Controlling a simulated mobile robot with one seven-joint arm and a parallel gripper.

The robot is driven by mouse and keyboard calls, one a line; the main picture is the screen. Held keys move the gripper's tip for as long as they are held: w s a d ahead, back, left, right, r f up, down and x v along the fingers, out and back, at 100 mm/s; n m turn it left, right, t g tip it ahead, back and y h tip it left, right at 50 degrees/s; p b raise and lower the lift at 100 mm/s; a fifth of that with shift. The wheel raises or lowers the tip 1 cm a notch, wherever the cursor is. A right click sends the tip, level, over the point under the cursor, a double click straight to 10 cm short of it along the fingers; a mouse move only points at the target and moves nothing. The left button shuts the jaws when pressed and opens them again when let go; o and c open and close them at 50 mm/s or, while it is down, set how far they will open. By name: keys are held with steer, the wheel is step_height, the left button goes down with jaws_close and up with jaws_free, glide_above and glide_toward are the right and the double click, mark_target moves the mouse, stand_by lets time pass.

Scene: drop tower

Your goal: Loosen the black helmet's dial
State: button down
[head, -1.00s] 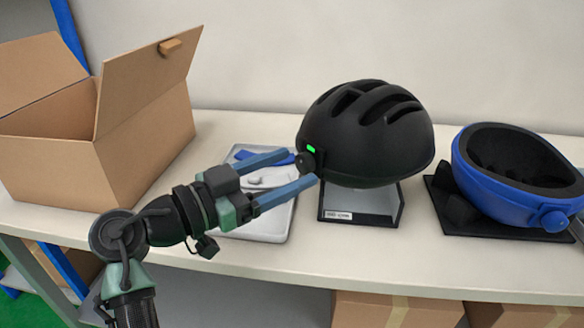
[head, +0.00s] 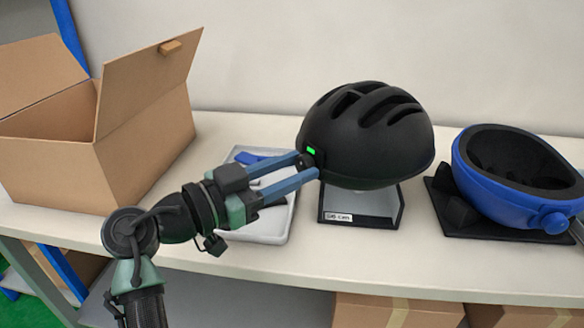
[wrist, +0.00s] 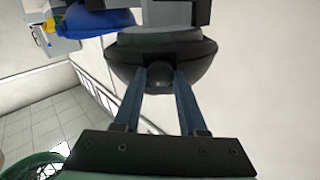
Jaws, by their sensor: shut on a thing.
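The black helmet (head: 365,135) sits upright on a small labelled stand (head: 372,207) on the table. Its round dark dial (head: 307,160) is at its left side, just below a small green mark (head: 310,151). My gripper (head: 310,165) reaches in from the left with its two blue fingers closed on the dial, one at each side. In the wrist view, the dial (wrist: 159,72) shows between the finger ends, with the helmet (wrist: 183,53) behind it. The fingers partly cover the dial in the head view.
A blue helmet (head: 470,190) lies upturned on a black pad (head: 447,208) at right. A white tray (head: 262,238) with blue items is behind my gripper. An open cardboard box (head: 75,175) stands at left. The table front (head: 400,268) is clear.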

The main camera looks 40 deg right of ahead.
steer(key=shift+n+p, duration=0.3)
